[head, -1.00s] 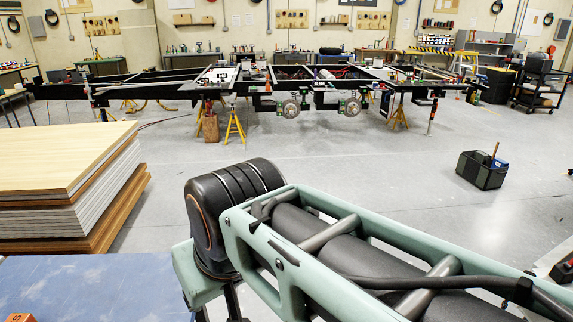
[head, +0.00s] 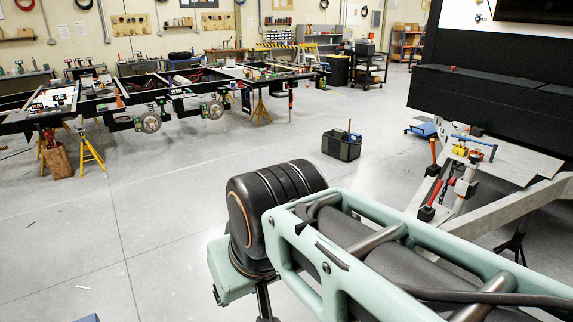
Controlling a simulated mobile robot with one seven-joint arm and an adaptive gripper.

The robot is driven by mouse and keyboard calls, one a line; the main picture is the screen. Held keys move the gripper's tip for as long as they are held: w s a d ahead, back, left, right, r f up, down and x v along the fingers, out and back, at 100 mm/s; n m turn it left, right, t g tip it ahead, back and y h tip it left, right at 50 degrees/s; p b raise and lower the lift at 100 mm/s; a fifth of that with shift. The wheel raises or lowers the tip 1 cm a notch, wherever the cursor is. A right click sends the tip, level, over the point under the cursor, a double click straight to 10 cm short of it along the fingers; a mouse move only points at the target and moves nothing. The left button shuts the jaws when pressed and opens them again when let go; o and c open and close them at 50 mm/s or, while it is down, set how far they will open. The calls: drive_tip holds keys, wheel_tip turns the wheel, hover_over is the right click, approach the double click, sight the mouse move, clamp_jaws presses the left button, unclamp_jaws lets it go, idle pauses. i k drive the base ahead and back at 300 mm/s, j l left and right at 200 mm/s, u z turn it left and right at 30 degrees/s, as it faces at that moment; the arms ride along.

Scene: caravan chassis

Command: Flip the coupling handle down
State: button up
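At the right, a grey metal drawbar (head: 520,200) runs to a hitch assembly in front of a black body. I cannot tell for sure which of these is the coupling handle. My green and black arm (head: 380,240) crosses the lower right and covers the lower part of the assembly in the picture. My gripper is not in view.
A black toolbox (head: 341,146) stands on the floor in the middle. A black chassis frame (head: 190,97) on yellow stands (head: 88,148) is at the back left. A dark cart (head: 369,68) stands farther back.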

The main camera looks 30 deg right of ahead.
sight(439, 184)
drive_tip(key=z, duration=2.05)
drive_tip(key=i, duration=2.75)
drive_tip(key=k+l, duration=0.25)
drive_tip(key=i+j, duration=0.3)
drive_tip(key=z, duration=0.05)
